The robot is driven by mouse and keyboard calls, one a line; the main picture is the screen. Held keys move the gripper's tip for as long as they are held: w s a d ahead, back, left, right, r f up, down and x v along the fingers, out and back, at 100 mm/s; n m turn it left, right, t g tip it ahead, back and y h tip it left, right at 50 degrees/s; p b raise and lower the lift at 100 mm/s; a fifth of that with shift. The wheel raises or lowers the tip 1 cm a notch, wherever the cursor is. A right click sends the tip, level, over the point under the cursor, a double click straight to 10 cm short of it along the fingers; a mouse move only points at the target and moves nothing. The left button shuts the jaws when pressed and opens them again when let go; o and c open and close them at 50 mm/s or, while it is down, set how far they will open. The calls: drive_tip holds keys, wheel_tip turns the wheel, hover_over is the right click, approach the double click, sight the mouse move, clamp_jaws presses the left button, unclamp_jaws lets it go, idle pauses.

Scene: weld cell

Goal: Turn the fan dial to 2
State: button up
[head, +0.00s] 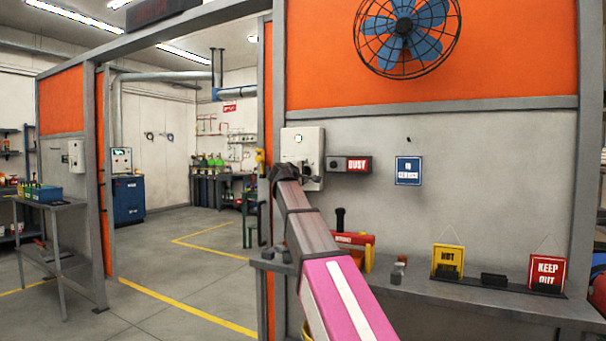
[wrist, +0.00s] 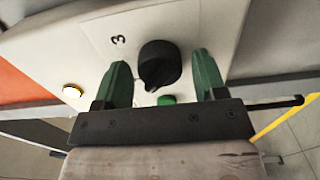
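The fan dial (wrist: 159,64) is a black knob on a white control box; its narrow pointer end points toward the lower edge of the wrist view. A printed "3" (wrist: 118,40) shows to its upper left; a 2 is not visible. My gripper (wrist: 161,72) is open, with one green finger on each side of the dial and a gap beside each. In the head view the control box (head: 312,140) hangs on the grey wall, and my gripper (head: 284,173) is at its lower left, hiding the dial. The fan (head: 404,27) is on the orange panel above.
A pale round button (wrist: 72,91) and a green button (wrist: 166,100) sit on the box near my fingers. A BUSY sign (head: 349,164) juts out right of the box. A shelf (head: 420,287) with signs and small items runs below. Open floor lies to the left.

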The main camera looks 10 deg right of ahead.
drive_tip(key=c, duration=0.7)
drive_tip(key=shift+m, duration=0.3)
drive_tip(key=m, duration=0.4)
drive_tip(key=shift+m, duration=2.1)
drive_tip(key=o, duration=1)
drive_tip(key=shift+c, duration=0.2)
